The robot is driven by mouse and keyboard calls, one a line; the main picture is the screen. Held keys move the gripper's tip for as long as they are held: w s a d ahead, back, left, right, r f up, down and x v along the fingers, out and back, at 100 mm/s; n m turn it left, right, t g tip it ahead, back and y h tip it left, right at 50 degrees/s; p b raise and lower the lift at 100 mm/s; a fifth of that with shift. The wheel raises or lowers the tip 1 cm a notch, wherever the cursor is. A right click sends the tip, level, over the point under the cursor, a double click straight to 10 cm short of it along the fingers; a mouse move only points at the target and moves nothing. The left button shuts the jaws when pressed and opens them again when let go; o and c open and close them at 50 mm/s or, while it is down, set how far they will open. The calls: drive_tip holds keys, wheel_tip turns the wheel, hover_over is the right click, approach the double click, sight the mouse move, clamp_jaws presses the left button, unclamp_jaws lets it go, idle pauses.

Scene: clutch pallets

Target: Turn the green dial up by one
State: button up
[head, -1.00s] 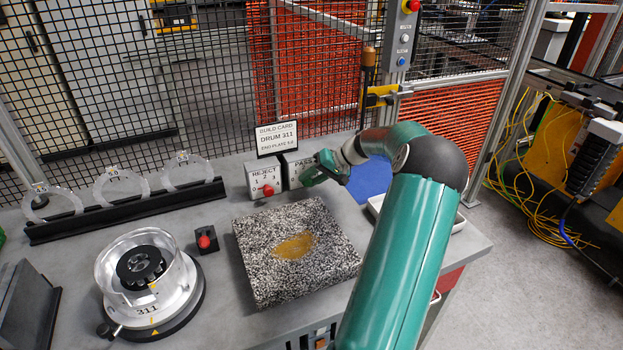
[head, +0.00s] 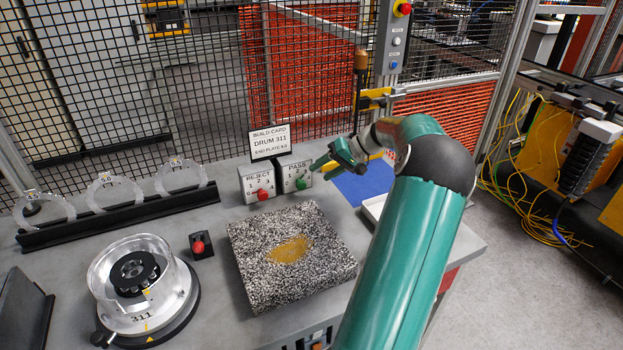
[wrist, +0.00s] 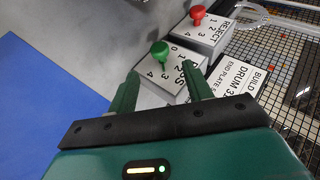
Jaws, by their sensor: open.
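The green dial (head: 301,184) is a round knob on the front of the white PASS box (head: 288,168), beside the REJECT box. In the wrist view the green dial (wrist: 159,53) stands out from a face marked 0 to 4; I cannot read which number it points to. My gripper (head: 324,168) is open and empty, just right of the PASS box in the head view. In the wrist view my gripper's fingertips (wrist: 160,71) are spread, with the dial just beyond the gap between them and apart from both.
The REJECT box with a red dial (head: 262,194) stands close beside. A build card (head: 269,141) stands behind the boxes. A speckled block (head: 290,256), a small red button (head: 199,246) and a clear drum fixture (head: 143,287) occupy the front. A blue mat (head: 366,180) lies right.

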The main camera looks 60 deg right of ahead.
drive_tip(key=v, duration=0.6)
drive_tip(key=shift+s+r, duration=0.1)
idle(0.3)
drive_tip(key=w+a+r+n+g+h, duration=0.15)
drive_tip(key=w+a, duration=0.25)
drive_tip(key=a, duration=0.7)
drive_tip(key=w+a+r+n+g, duration=0.1)
drive_tip(key=w+a+r+g, duration=0.15)
drive_tip(key=a, duration=0.75)
drive_tip(key=w+a+r+n+g+h, duration=0.1)
drive_tip(key=w+a+r, duration=0.25)
drive_tip(key=a, duration=0.75)
drive_tip(key=s+a+n+t+h, duration=0.1)
drive_tip(key=s+a+n, duration=0.1)
drive_tip(key=s+a, duration=0.5)
drive_tip(key=s+a+f+n+t+h, duration=0.1)
drive_tip(key=s+a, duration=0.6)
drive_tip(key=a, duration=0.8)
drive_tip(key=shift+s+a+n, duration=0.35)
drive_tip(key=shift+a+n, duration=0.05)
drive_tip(key=shift+n, duration=0.35)
drive_tip(key=shift+f, duration=0.1)
drive_tip(key=c, duration=0.3)
